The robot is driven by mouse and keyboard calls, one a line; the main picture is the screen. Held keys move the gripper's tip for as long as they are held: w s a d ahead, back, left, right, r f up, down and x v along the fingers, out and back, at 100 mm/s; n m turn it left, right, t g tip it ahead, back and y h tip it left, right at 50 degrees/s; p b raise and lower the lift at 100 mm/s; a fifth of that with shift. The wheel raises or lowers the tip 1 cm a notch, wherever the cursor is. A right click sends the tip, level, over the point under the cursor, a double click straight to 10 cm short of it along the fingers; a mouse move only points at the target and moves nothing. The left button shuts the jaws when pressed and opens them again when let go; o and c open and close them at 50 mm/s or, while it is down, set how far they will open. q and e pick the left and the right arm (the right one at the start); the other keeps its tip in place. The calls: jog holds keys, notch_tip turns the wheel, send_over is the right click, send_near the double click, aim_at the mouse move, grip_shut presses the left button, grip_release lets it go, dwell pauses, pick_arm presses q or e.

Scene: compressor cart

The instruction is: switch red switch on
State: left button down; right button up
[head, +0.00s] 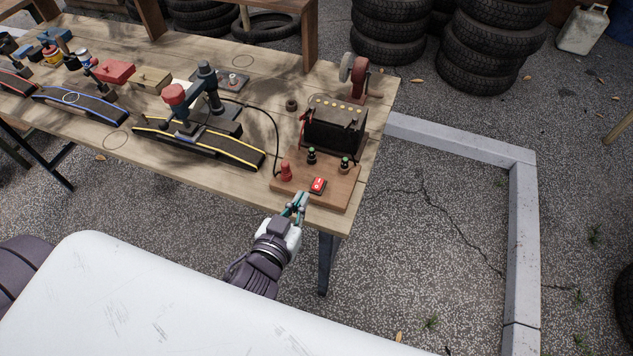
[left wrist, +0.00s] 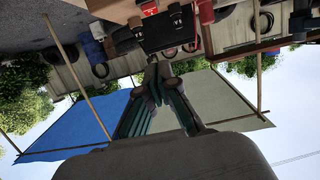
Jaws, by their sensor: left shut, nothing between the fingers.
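The red switch (head: 318,184) is a small red rocker with a white mark, set on a wooden board (head: 335,193) at the near right corner of the workbench. My left gripper (head: 300,200) is shut and empty, just left of and in front of the switch at the board's near edge. A small gap seems to lie between fingertips and switch. In the left wrist view, which is upside down, the closed fingers (left wrist: 158,80) point towards the bench. A red patch with a white mark, probably the switch (left wrist: 149,8), shows at the top. My right gripper is not in view.
Ramps and tools fill the bench's left side. Open gravel lies right.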

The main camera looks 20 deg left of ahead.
pick_arm(q)
jog(key=p, duration=0.2)
send_over(316, 188)
jog(key=shift+w+f, duration=0.25)
jog(key=shift+f, duration=0.9)
jog(key=f, duration=0.3)
jog(key=shift+s+b, duration=0.2)
jog(key=shift+b, duration=0.15)
jog(key=shift+d+f, duration=0.1)
jog(key=shift+f, duration=0.5)
